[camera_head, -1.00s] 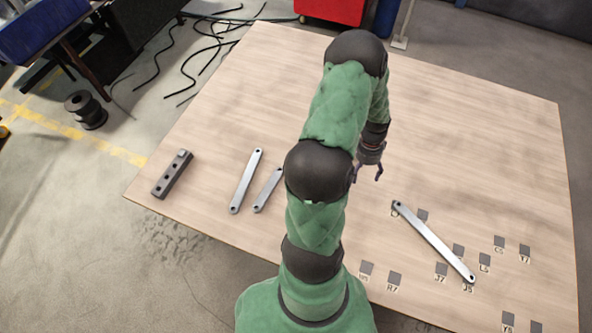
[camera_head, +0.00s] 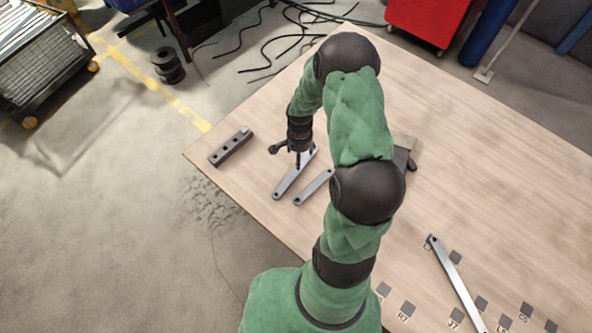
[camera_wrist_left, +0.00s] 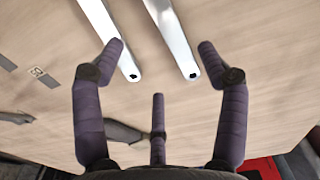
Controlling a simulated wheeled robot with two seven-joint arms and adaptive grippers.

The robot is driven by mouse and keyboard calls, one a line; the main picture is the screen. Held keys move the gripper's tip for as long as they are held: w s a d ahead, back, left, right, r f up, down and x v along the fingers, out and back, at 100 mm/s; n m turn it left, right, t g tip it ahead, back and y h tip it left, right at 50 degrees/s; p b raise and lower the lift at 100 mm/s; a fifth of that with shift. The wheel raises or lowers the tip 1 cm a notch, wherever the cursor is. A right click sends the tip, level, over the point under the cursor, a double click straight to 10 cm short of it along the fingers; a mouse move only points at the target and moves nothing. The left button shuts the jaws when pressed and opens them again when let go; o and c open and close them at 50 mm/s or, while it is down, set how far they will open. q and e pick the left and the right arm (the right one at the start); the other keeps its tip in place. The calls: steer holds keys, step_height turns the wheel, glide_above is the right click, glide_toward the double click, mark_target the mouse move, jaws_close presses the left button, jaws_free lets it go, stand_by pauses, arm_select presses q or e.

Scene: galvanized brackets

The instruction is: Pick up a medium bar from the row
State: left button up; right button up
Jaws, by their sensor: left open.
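Two silver bars lie side by side on the wooden table, a longer one (camera_head: 287,183) and a shorter one (camera_head: 315,186) to its right. In the head view my left gripper (camera_head: 287,157) hangs over the far end of the longer bar, partly hiding it. In the left wrist view my left gripper (camera_wrist_left: 160,75) has its purple fingers spread and empty. The ends of the two bars show there, one at the left finger (camera_wrist_left: 108,40) and one between the fingers, nearer the right (camera_wrist_left: 172,40). My right gripper is not in view.
A dark block with holes (camera_head: 230,147) lies left of the bars. A long silver bar (camera_head: 455,275) lies at right among labelled grey marks (camera_head: 408,308). A dark object (camera_head: 405,158) is partly hidden behind my arm. The table (camera_head: 490,160) is clear at far right.

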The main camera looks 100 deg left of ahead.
arm_select(q)
steer(key=b, duration=0.1)
glide_above(296, 171)
steer(key=f, duration=0.6)
steer(key=shift+w, duration=0.35)
step_height(296, 171, down, 5)
steer(key=shift+s+r+b, duration=0.1)
steer(key=shift+b, duration=0.9)
jaws_close()
steer(key=shift+r, duration=0.1)
